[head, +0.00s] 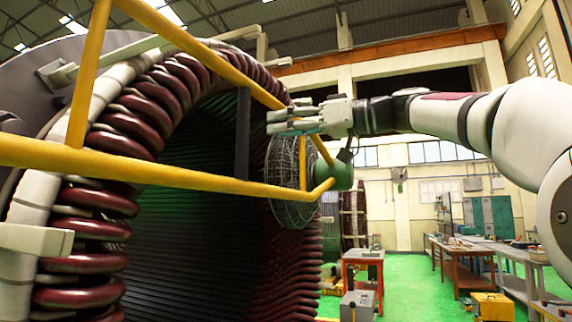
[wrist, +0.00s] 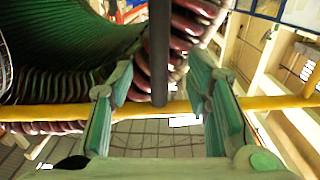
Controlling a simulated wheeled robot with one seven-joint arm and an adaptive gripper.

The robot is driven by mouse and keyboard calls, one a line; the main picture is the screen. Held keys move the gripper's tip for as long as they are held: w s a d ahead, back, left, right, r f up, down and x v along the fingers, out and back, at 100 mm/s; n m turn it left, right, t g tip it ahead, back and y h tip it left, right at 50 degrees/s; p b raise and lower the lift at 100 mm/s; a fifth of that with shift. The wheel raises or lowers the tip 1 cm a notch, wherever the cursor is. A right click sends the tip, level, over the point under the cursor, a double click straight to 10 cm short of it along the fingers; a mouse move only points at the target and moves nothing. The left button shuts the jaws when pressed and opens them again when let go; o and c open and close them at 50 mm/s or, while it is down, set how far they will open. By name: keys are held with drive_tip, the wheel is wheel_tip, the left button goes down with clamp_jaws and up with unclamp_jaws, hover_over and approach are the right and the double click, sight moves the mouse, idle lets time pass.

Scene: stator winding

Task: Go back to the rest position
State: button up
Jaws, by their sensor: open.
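My gripper (head: 276,121) reaches in from the right at the end of my white arm, pointing left towards the large stator (head: 178,85) with its dark red coils. In the wrist view the two green-padded fingers of my gripper (wrist: 160,78) stand wide apart with nothing gripped. A dark upright bar (head: 243,135) stands in front of the stator opening, just left of my fingertips in the head view. In the wrist view the bar (wrist: 159,45) appears in the gap between the fingers, beyond them, with no visible contact.
Yellow rails (head: 150,176) cross in front of the stator, passing close below my gripper; one yellow rail (wrist: 270,103) also crosses the wrist view. Workbenches (head: 462,250) and a red table (head: 362,262) stand on the green floor at right.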

drive_tip(key=s+d+f+m+h, duration=0.1)
drive_tip(key=s+f+m+h, duration=0.3)
drive_tip(key=f, duration=0.6)
drive_tip(key=s+d+f+m+h, duration=0.1)
drive_tip(key=s+f+m+h, duration=0.25)
drive_tip(key=f, duration=0.55)
drive_tip(key=s+d+f+m+h, duration=0.1)
drive_tip(key=s+d+f+h, duration=0.2)
drive_tip(key=s+d+f, duration=0.2)
drive_tip(key=s+d+f+m+g+h, duration=0.1)
drive_tip(key=s+d+f, duration=0.4)
drive_tip(key=s+f, duration=0.5)
drive_tip(key=s+d+f+m+g+h, duration=0.1)
drive_tip(key=s+d+f+m+h, duration=0.2)
drive_tip(key=f, duration=1.1)
drive_tip(key=s+d+h, duration=0.2)
drive_tip(key=s+d, duration=0.1)
drive_tip(key=s, duration=0.2)
drive_tip(key=shift+s, duration=0.15)
drive_tip(key=shift+f+m, duration=0.1)
drive_tip(key=shift+m, duration=0.15)
